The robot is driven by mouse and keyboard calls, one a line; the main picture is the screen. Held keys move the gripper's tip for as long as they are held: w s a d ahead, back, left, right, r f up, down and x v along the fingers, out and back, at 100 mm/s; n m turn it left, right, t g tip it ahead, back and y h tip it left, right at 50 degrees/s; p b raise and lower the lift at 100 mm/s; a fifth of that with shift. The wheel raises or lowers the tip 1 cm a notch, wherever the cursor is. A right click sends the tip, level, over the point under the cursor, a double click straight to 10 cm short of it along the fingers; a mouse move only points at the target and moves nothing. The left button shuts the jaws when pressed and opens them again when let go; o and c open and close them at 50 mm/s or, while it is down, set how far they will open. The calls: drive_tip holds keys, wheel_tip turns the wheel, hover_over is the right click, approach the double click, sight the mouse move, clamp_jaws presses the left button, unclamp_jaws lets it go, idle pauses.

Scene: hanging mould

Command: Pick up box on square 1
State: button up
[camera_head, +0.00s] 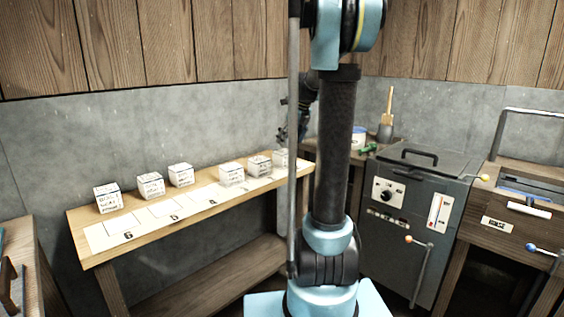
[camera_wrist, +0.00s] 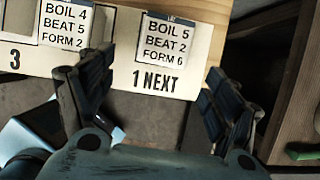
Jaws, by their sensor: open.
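The box on square 1 (camera_wrist: 170,42) is white and lettered "BOIL 5 BEAT 2 FORM 6". It stands at the top of the wrist view, just beyond the printed "1 NEXT". In the head view this box (camera_head: 281,159) is at the table's far right end, partly hidden by my arm. My gripper (camera_wrist: 160,68) is open and empty, its two fingers spread to the left and right on the near side of the box. No contact with the box shows. In the head view my gripper (camera_head: 290,125) is small and dark above the table's far end.
A second lettered box (camera_wrist: 72,24) stands left of the first, close to my left finger. Several more boxes line the wooden table (camera_head: 150,236). A grey machine (camera_head: 410,215) and a side bench stand right of it. A wall runs behind the table.

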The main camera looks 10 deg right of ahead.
sight(286, 152)
drive_tip(key=x, duration=0.6)
drive_tip(key=shift+w+a+f, duration=0.1)
drive_tip(key=shift+f, duration=0.1)
drive_tip(key=x, duration=0.4)
drive_tip(key=shift+w+r, duration=0.15)
drive_tip(key=shift+w, duration=0.25)
drive_tip(key=shift+w+a+f, duration=0.15)
drive_tip(key=shift+f, duration=0.45)
drive_tip(key=c, duration=1.3)
